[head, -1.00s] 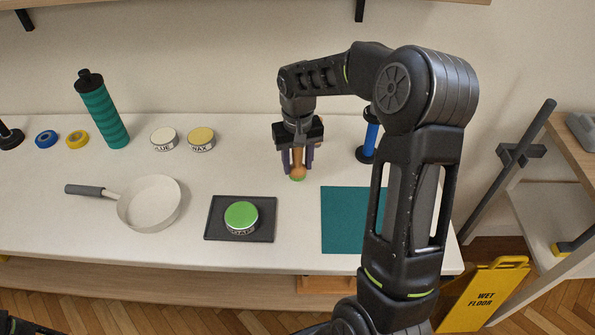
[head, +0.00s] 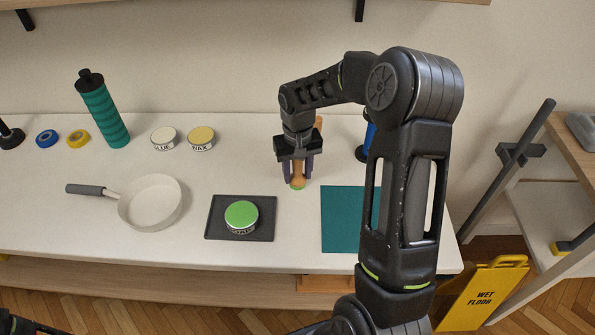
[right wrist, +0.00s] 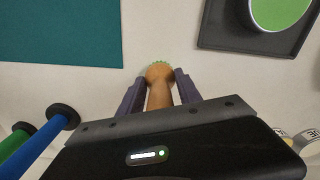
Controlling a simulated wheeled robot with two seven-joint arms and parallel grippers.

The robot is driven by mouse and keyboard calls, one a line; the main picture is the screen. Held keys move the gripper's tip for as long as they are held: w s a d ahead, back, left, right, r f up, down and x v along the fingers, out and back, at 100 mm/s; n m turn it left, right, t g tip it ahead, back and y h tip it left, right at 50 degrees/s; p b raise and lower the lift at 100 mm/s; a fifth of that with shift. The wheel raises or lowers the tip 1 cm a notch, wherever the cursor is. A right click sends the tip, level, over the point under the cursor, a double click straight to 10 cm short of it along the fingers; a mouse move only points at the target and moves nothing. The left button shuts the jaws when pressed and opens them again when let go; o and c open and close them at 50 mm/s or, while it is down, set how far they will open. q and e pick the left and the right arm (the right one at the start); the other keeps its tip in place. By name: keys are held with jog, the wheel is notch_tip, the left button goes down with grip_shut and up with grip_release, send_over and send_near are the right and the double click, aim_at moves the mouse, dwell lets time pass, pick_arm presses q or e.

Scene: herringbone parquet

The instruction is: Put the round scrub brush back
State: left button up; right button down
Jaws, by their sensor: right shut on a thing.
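The round scrub brush (head: 297,184) has a wooden handle and green bristles. My right gripper (head: 298,172) is shut on its handle, with a finger on each side. The bristle end points down at the white table; I cannot tell whether it touches. The handle's far end shows above and behind the gripper. In the right wrist view the brush (right wrist: 158,74) sits between the purple-grey fingers (right wrist: 157,92). My left gripper is not clearly in view.
A dark tray (head: 213,230) with a green-lidded tin (head: 241,214) lies left of the brush. A teal mat (head: 340,220) lies to its front right. A pan (head: 150,203), teal bottle (head: 103,115), two tins and tape rolls stand left. A blue-handled thing (head: 368,140) stands right.

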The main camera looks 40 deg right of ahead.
jog(key=c, duration=0.8)
grip_release()
jog(key=shift+r, duration=0.1)
notch_tip(320, 180, up, 12)
jog(key=shift+r+b, duration=0.1)
jog(key=shift+b, duration=0.25)
